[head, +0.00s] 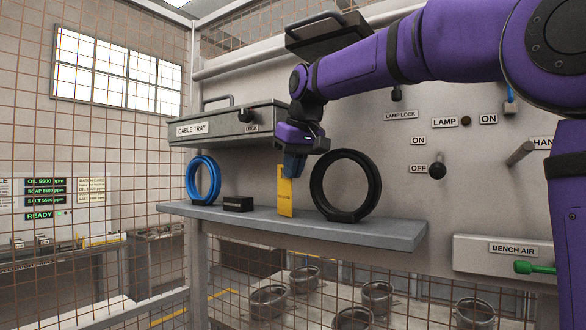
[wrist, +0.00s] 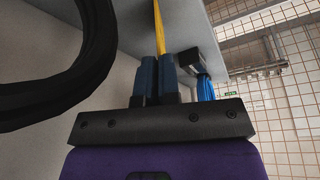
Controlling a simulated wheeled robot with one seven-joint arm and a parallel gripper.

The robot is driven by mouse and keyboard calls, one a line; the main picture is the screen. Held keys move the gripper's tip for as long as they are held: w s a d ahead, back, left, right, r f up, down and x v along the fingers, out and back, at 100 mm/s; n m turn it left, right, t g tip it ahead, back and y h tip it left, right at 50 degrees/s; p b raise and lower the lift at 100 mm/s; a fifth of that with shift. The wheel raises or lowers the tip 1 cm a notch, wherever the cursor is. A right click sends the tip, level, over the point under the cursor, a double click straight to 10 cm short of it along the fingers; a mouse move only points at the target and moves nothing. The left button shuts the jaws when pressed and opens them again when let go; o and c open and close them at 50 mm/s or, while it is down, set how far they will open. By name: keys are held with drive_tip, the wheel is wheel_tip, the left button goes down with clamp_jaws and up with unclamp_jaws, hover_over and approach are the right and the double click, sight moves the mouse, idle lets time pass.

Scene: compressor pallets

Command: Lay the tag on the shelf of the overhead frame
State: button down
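The yellow tag (head: 285,192) hangs upright below my gripper (head: 294,166) in the head view. Its lower end is at the grey shelf (head: 395,233); I cannot tell whether it touches. In the wrist view, the two blue fingers of my gripper (wrist: 159,62) are close together, with the tag (wrist: 159,30) edge-on between their tips. My gripper is shut on the tag's upper end, which the fingers hide.
A black ring (head: 373,187) stands close right of the tag. A small black block (head: 238,204) and a blue ring (head: 191,181) stand to its left. The cable tray (head: 225,127) hangs above the shelf's left part. The shelf's right end is bare.

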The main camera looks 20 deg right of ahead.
drive_tip(key=shift+f, duration=0.1)
drive_tip(key=c, duration=1.3)
unclamp_jaws()
drive_tip(key=shift+c, duration=0.2)
drive_tip(key=s+d+r, duration=0.1)
drive_tip(key=s+d, duration=0.2)
drive_tip(key=s, duration=0.9)
drive_tip(key=shift+m+t+h, duration=0.3)
drive_tip(key=shift+m+t, duration=0.1)
drive_tip(key=shift+m, duration=0.3)
drive_tip(key=s+d+f, duration=0.1)
drive_tip(key=s+f, duration=0.6)
drive_tip(key=s+d+f, duration=0.1)
drive_tip(key=s+f, duration=0.2)
drive_tip(key=f, duration=0.1)
drive_tip(key=shift+s+d, duration=0.3)
drive_tip(key=shift+d, duration=0.05)
drive_tip(key=s+d+f+m, duration=0.1)
drive_tip(key=s+f, duration=0.7)
drive_tip(key=f, duration=0.3)
drive_tip(key=shift+d+f, duration=0.2)
drive_tip(key=shift+d, duration=0.1)
